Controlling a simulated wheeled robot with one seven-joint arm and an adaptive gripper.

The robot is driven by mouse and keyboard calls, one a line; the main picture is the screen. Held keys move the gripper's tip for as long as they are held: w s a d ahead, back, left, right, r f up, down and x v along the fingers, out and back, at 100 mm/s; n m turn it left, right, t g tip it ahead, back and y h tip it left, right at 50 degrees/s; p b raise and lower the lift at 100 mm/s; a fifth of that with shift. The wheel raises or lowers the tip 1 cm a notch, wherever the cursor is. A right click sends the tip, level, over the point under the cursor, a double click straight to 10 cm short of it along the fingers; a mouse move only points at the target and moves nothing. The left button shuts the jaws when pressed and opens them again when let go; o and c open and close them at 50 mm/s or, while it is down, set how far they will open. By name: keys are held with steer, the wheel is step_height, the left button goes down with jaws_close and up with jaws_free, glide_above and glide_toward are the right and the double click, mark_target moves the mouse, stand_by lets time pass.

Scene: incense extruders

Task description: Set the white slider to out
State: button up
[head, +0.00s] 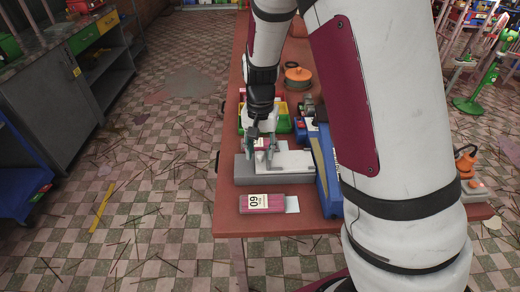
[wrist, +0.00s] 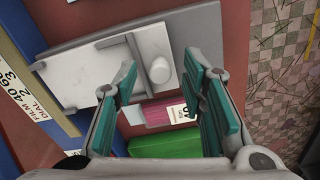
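In the head view the white plate (head: 292,160) lies on the grey base (head: 243,172) near the table's front. My gripper (wrist: 160,82) is open and empty, with teal-padded fingers. In the wrist view the knob shows between its fingertips; I cannot tell whether they touch it. In the head view my gripper (head: 261,150) is over the left part of the base and hides the knob.
A pink packet with a white label (head: 262,203) lies in front of the base. A blue machine (head: 322,175) stands close on the right. A green and yellow bin (head: 280,124) stands behind. The table's left edge is close; tiled floor lies beyond.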

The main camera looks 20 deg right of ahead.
steer(key=shift+f, duration=0.2)
jaws_close()
steer(key=shift+w+a+r+p, duration=0.15)
steer(key=shift+w+a, duration=0.15)
steer(key=shift+a, duration=0.6)
steer(key=shift+w+a+f+p, duration=0.1)
steer(key=shift+w+a, duration=0.2)
steer(key=shift+a, duration=0.55)
steer(key=shift+w+a+r+p, duration=0.15)
steer(key=shift+w+a, duration=0.15)
steer(key=shift+a, duration=0.6)
steer(key=shift+f, duration=0.1)
jaws_free()
steer(key=shift+a, duration=0.1)
